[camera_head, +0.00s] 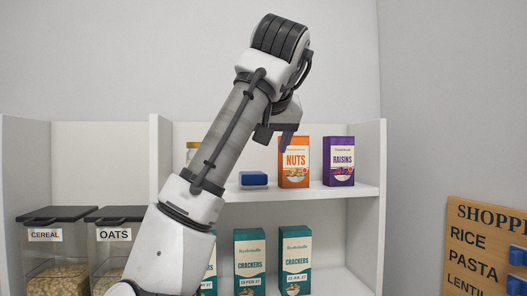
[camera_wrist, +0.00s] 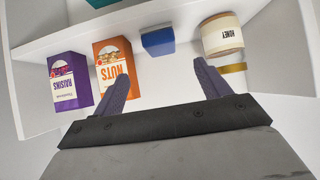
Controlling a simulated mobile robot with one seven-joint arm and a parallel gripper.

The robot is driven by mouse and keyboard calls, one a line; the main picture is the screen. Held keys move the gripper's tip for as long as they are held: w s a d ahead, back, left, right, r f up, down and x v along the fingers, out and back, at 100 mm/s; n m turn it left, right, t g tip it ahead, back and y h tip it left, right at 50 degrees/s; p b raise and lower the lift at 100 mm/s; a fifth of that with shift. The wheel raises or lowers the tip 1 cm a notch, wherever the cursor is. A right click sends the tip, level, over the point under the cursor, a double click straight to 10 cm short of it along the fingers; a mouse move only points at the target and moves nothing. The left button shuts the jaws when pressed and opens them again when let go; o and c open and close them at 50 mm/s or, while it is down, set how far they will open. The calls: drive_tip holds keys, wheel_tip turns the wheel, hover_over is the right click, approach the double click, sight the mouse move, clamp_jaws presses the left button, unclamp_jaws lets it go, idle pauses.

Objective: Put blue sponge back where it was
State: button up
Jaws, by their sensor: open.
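The blue sponge (camera_head: 253,184) lies on the upper shelf, between a jar on the left and the orange nuts box on the right. It also shows in the wrist view (camera_wrist: 157,44), beyond the gap between my fingertips. My gripper (camera_wrist: 160,72) is open, with nothing between its purple fingers. In the head view my gripper (camera_head: 286,142) is above the shelf, in front of the nuts box; my arm hides part of it. The gripper appears apart from the sponge.
The orange nuts box (camera_head: 294,160) and purple raisins box (camera_head: 339,160) stand right of the sponge. A honey jar (camera_wrist: 222,36) stands on its other side. Cracker boxes (camera_head: 296,258) fill the lower shelf. Cereal (camera_head: 58,240) and oats (camera_head: 112,235) containers stand at left.

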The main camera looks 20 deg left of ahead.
drive_tip(key=shift+s+d+r, duration=0.2)
drive_tip(key=shift+s+r, duration=0.15)
